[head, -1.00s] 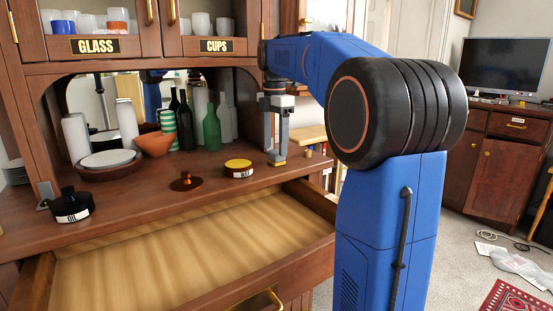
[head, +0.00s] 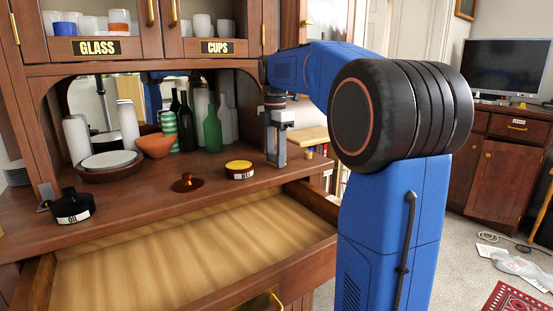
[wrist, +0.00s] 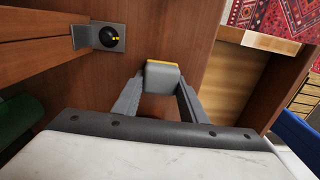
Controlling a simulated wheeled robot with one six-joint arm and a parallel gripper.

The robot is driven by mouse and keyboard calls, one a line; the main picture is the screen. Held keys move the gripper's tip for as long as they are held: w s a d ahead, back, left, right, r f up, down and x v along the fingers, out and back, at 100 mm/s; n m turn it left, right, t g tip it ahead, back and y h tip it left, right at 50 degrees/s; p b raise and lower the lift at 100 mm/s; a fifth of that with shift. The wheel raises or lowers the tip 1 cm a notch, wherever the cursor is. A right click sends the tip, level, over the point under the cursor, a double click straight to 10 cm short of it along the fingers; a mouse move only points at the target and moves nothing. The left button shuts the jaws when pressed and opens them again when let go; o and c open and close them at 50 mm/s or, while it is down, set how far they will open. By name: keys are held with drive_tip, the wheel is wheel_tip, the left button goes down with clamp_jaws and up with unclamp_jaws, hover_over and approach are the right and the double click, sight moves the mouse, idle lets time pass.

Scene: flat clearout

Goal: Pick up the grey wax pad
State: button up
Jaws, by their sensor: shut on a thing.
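The grey wax pad (wrist: 161,76), a small grey block with a yellow edge, sits between the fingertips in the wrist view. My gripper (wrist: 160,88) is shut on it, with one finger on each side. In the head view my gripper (head: 276,157) points down at the right end of the wooden counter, by the cabinet post. The pad cannot be made out there. Whether it touches the counter is unclear.
A yellow-lidded tin (head: 239,167) and a copper-brown lidded piece (head: 187,183) stand left of my gripper. Green bottles (head: 212,130) stand behind. An open empty drawer (head: 190,250) juts out below. A grey plate with a black knob (wrist: 110,37) is near in the wrist view.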

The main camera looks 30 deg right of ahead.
sight(275, 153)
wheel_tip(275, 153, up, 10)
idle(0.6)
drive_tip(key=shift+o, duration=1.1)
